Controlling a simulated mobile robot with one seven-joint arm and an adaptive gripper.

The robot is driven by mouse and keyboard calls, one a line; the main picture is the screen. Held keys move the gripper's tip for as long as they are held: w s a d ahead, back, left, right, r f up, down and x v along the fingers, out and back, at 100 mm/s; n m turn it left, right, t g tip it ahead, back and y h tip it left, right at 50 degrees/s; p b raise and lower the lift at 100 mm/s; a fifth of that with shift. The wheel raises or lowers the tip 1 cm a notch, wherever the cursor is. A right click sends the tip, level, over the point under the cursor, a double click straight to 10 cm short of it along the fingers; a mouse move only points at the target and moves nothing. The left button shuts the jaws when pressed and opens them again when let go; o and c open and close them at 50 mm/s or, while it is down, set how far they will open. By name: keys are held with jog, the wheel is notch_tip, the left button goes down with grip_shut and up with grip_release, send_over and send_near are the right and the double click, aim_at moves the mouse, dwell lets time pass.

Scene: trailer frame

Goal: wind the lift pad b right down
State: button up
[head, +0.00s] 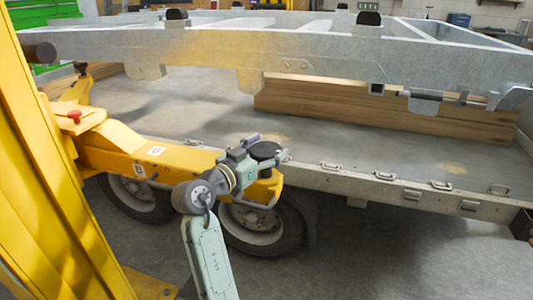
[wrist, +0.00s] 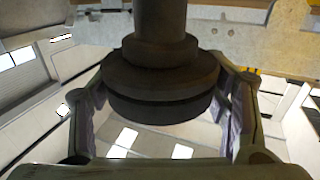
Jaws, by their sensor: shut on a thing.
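Lift pad b (head: 265,149) is a dark round disc at the outer end of a yellow lift arm (head: 183,151), which carries small letter plates. In the wrist view the pad (wrist: 160,88) is a thick stepped disc on a dark stem (wrist: 160,25). My gripper (head: 266,147) reaches the pad from the left in the head view and is shut on it. In the wrist view its fingers (wrist: 163,98) stand on both sides of the disc. The finger contact is partly hidden, and how far the stem is wound out cannot be told.
The grey trailer frame (head: 210,50) spans the back, above a flat deck (head: 215,105) with wooden beams (head: 390,112). Wheels (head: 262,222) stand under the lift arm. A yellow post (head: 50,170) blocks the left. The floor at the lower right (head: 420,250) is clear.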

jog(key=shift+r, duration=0.1)
dwell(0.3)
jog(key=o, duration=1.2)
jog(key=v, duration=1.2)
